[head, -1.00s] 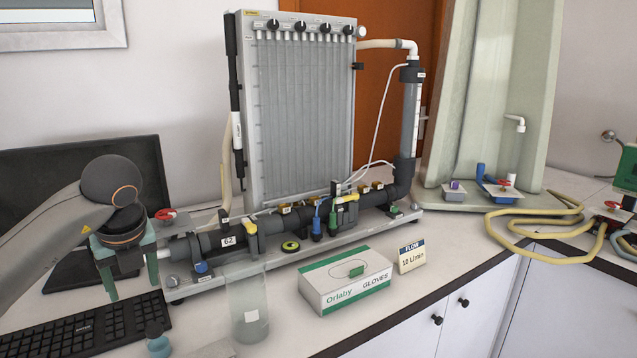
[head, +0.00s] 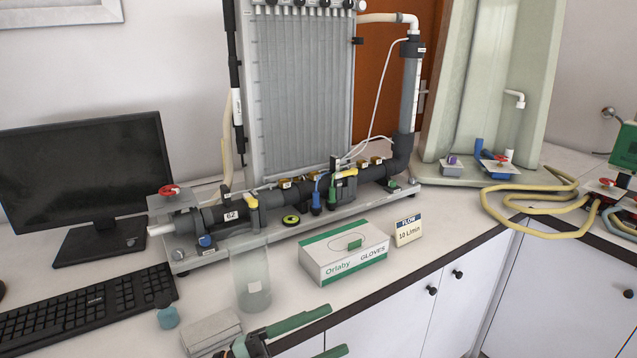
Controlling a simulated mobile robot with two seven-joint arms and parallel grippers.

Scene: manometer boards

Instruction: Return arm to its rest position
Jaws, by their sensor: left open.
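My left gripper (head: 335,331) shows at the bottom edge of the head view, in front of the bench's front edge. Its two green fingers are spread apart, pointing right, with nothing between them. Most of my left arm is out of the picture. The manometer board (head: 300,95) stands at the back, with its dark pipe (head: 285,195) running along its base. The gripper is well in front of the pipe and apart from it. A red-handled valve (head: 169,190) sits at the pipe's left end. My right gripper is not in view.
A clear beaker (head: 252,285), a glove box (head: 343,252) and a flow card (head: 408,231) stand before the pipe. A folded grey cloth (head: 210,331) lies near the gripper. A keyboard (head: 85,312) and monitor (head: 85,170) are at left. A yellow hose (head: 525,208) lies at right.

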